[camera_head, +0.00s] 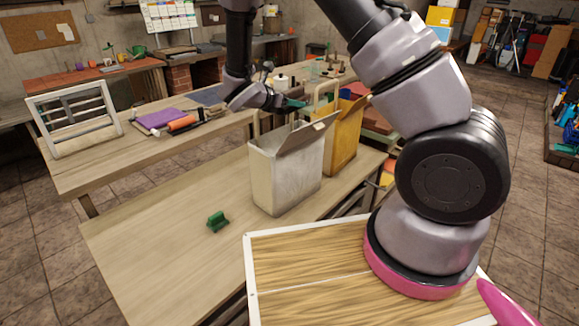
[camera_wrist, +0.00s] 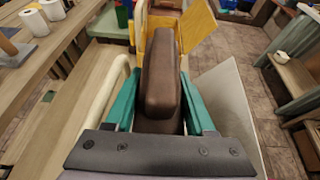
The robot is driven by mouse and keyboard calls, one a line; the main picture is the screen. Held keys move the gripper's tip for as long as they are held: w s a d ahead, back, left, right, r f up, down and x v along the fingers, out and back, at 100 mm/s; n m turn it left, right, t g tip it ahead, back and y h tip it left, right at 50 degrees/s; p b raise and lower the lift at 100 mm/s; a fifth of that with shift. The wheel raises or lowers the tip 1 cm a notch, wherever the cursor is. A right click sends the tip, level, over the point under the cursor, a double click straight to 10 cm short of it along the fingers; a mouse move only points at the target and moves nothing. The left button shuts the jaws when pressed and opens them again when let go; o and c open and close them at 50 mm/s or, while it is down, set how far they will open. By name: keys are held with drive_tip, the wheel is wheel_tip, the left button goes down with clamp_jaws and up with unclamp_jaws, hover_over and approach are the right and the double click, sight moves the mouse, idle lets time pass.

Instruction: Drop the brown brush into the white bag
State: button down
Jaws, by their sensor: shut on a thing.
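The brown brush (camera_wrist: 161,75) is clamped between the teal fingers of my gripper (camera_head: 294,103), pointing away from the wrist. In the head view I cannot make the brush out clearly. The white bag (camera_head: 283,172) stands upright on the wooden table, with a raised handle and a flap at its top. My gripper is above the bag's top in the head view. In the wrist view, the white bag's pale panel (camera_wrist: 226,98) is to the right of the brush and its handle (camera_wrist: 108,88) is to the left. The bag's inside is mostly hidden.
A yellow bag (camera_head: 345,137) stands just behind the white bag and also shows beyond the brush (camera_wrist: 170,22). A small green object (camera_head: 217,221) lies on the table (camera_head: 150,255). The table's front left is clear. A purple item (camera_head: 160,117) and a white frame (camera_head: 75,118) sit behind.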

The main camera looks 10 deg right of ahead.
drive_tip(key=shift+f, duration=0.25)
drive_tip(key=shift+c, duration=0.8)
unclamp_jaws()
